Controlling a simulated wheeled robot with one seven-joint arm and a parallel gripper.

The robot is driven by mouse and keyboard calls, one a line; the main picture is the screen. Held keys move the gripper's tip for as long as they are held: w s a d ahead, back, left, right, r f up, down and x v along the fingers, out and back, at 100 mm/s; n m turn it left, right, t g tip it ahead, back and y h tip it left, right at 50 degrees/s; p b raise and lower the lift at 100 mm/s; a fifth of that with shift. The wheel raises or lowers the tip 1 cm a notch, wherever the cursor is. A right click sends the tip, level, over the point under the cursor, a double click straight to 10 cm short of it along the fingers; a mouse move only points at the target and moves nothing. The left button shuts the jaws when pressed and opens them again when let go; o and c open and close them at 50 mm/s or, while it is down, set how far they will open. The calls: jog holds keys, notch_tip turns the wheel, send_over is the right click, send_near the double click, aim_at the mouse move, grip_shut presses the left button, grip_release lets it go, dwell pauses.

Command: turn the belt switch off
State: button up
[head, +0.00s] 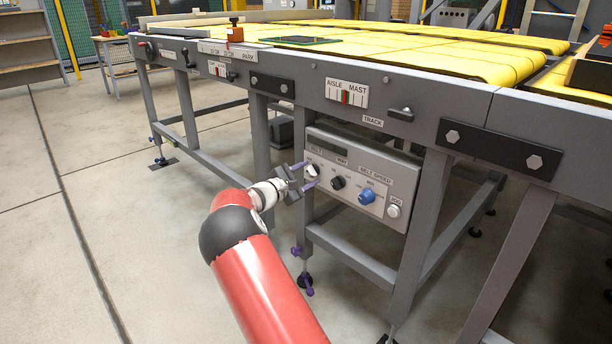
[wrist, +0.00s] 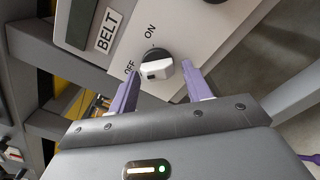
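The belt switch (wrist: 156,68) is a dark round knob with a pale grip bar, on a grey panel marked BELT, ON and OFF in the wrist view. Its bar lies roughly crosswise in that view, its left end near the OFF label; I cannot tell which end is the pointer. In the head view the belt switch (head: 312,171) is at the panel's left end, partly hidden by my gripper (head: 304,175). My gripper (wrist: 160,72) is open, its purple fingers either side of the knob. Contact with it cannot be told.
The floor to the left (head: 95,230) is clear.

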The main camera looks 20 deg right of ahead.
jog(key=shift+o, duration=0.5)
jog(key=shift+a, duration=0.1)
jog(key=v, duration=0.7)
jog(key=shift+s+a, duration=0.15)
jog(key=shift+a, duration=0.15)
jog(key=shift+r, duration=0.15)
